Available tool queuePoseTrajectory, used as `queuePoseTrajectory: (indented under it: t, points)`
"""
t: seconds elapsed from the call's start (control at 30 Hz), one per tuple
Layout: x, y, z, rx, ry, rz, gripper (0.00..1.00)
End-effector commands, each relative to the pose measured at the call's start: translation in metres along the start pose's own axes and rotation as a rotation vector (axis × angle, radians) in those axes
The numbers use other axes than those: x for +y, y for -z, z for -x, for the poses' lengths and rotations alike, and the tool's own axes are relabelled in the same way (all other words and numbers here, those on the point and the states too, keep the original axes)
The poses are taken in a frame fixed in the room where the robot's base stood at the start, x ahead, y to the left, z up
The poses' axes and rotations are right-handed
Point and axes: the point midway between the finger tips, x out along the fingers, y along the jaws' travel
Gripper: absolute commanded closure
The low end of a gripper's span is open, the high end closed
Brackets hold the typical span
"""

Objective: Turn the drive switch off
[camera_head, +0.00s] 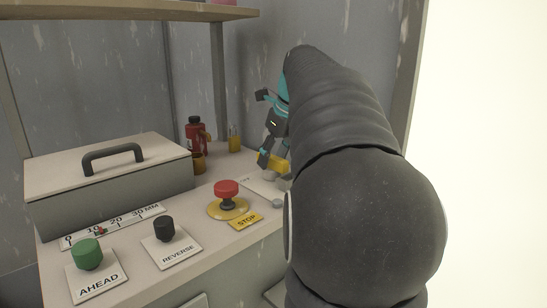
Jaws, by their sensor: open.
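A pale plate (256,186) lies on the panel to the right of the red stop button, with lettering that seems to end in "OFF". A small grey rounded knob (278,203) shows at its front right edge; I cannot tell for sure whether it is the drive switch. My gripper (271,168) is open above the far side of this plate, pointing down. A yellow piece (273,162) shows at its fingers; whether they touch it is unclear. My thick dark arm hides the panel to the right.
The red stop button (227,188) on its yellow base stands left of the plate. Green AHEAD (87,254) and black REVERSE (164,228) buttons are at the front left.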

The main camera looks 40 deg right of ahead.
Motion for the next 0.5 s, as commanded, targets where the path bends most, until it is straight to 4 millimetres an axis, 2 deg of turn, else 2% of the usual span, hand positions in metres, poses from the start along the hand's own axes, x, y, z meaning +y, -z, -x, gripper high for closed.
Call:
queuePoseTrajectory:
  t: [0.2,0.27,0.4,0.5]
  points:
    - [0.0,-0.0001,-0.0001,0.0,0.0,0.0,0.5]
    - [0.0,-0.0001,0.0,0.0,0.0,0.0,0.62]
    - [-0.0001,-0.0001,0.0001,0.0,0.001,0.0,0.97]
    - [-0.0001,-0.0001,0.0001,0.0,0.001,0.0,1.0]
